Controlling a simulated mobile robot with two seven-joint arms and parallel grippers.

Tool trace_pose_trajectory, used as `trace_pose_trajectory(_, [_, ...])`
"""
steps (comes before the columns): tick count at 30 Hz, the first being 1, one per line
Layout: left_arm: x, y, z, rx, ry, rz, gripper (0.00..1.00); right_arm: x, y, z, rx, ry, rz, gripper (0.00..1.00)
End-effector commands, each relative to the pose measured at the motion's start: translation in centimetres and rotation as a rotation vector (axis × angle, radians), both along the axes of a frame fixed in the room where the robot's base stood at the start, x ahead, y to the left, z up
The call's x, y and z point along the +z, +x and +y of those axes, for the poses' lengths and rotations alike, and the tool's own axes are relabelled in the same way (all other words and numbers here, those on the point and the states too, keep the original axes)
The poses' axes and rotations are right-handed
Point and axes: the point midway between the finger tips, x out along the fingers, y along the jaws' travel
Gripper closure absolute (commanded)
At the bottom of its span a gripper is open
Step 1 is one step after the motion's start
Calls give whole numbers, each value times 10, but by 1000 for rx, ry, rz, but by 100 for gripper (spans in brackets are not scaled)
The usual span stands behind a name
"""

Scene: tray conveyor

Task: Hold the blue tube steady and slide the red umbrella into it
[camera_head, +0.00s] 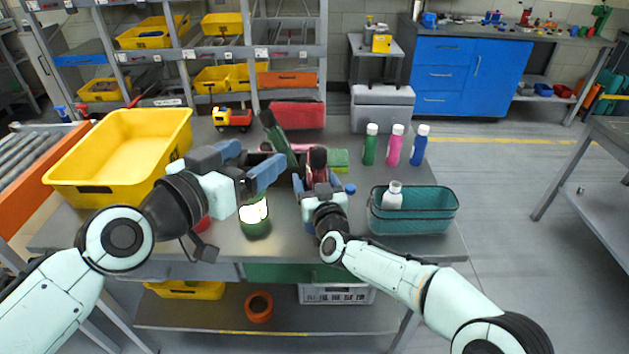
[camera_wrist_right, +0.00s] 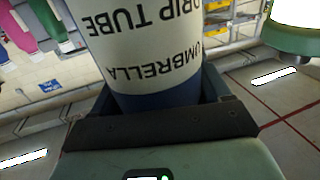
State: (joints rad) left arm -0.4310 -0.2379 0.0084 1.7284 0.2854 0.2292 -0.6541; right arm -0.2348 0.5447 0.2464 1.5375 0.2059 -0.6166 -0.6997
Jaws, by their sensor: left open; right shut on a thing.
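My right gripper (camera_head: 322,188) is shut on the blue tube, whose white label reads "DRIP TUBE UMBRELLA" in the right wrist view; the blue tube (camera_wrist_right: 160,98) shows a blue band below that label. In the head view the gripper largely hides the tube. The red umbrella (camera_head: 318,168), with a dark handle on top, stands up at the right gripper, seemingly in the tube; how deep I cannot tell. My left gripper (camera_head: 250,160) is open and empty, to the left of the umbrella.
A dark green umbrella (camera_head: 277,137) leans behind the grippers. A green tube (camera_head: 256,225) with a white label stands in front. A yellow bin (camera_head: 180,140) is at the left, a teal basket (camera_head: 412,222) with a white-capped bottle at the right. Several bottles stand at the back right.

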Motion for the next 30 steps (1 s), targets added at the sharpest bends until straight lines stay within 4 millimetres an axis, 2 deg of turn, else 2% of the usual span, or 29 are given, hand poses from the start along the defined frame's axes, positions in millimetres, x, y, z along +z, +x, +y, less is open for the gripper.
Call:
trace_pose_trajectory(2, [0,0,0,0,0,0,18,0,0,0,1,0,0,56])
trace_pose_trajectory(3, [0,0,0,0,0,0,18,0,0,0,1,0,0,14])
trace_pose_trajectory(4, [0,0,0,0,0,0,18,0,0,0,1,0,0,4])
trace_pose_trajectory(5, [0,0,0,0,0,0,18,0,0,0,1,0,0,0])
trace_pose_trajectory(13, [0,0,0,0,0,0,18,0,-2,0,0,0,0,0])
trace_pose_trajectory(17, [0,0,0,0,0,0,18,1,-11,-3,0,0,-1,0])
trace_pose_trajectory(30, [0,1,0,0,0,-1,18,0,-90,-24,1,-2,-1,0])
